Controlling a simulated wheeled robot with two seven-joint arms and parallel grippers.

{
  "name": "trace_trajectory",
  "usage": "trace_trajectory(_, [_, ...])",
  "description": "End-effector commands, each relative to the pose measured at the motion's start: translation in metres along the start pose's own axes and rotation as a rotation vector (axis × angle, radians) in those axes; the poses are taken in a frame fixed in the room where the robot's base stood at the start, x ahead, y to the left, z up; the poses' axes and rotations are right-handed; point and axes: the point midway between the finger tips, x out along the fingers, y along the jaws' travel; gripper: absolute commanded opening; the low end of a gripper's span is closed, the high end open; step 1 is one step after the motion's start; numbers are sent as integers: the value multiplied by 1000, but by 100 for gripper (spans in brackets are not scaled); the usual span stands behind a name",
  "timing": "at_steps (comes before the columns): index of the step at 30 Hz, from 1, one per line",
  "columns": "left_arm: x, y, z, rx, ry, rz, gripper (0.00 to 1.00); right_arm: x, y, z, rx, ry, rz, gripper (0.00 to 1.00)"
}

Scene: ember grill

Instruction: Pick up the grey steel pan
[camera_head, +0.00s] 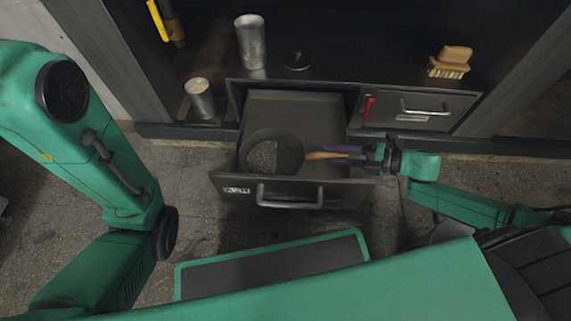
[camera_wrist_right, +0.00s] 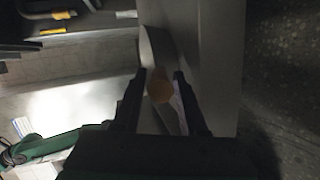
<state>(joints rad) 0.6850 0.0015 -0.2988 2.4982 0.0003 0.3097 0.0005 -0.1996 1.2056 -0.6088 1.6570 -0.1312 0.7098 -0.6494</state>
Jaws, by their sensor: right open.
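A dark grey round pan (camera_head: 287,150) lies in the open drawer (camera_head: 300,108), near its front. A speckled grey patch shows in its left part. Its tan handle (camera_head: 318,155) points right, toward my right gripper (camera_head: 343,155). That gripper reaches in from the right over the drawer's front right corner, with its fingers at the handle end. In the right wrist view the gripper (camera_wrist_right: 161,74) is open, and the tan handle end (camera_wrist_right: 160,87) shows between its two fingers, with a gap visible. My left arm is at the left; its gripper is out of view.
The drawer's front has a bar handle (camera_head: 290,203). A closed drawer (camera_head: 418,110) with a red item (camera_head: 368,108) is at right. A metal cylinder (camera_head: 250,42), a can (camera_head: 200,98), a black knobbed object (camera_head: 297,62) and a brush (camera_head: 450,63) stand behind.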

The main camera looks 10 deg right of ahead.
Motion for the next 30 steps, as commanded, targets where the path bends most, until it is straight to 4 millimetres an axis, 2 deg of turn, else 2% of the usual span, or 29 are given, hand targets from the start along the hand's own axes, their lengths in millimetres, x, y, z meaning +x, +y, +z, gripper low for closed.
trace_trajectory(1, [-10,2,-2,-1,-3,0,47,8,-4,1,-3,1,3,42])
trace_trajectory(8, [-7,2,-2,0,-3,0,47,10,1,0,1,0,0,42])
trace_trajectory(11, [-7,2,-2,0,-3,0,47,10,1,0,1,0,0,8])
trace_trajectory(12, [-7,2,-1,0,-3,0,47,10,1,0,1,0,0,0])
trace_trajectory(30, [-7,2,-1,-1,-4,1,47,10,0,0,0,-1,0,0])
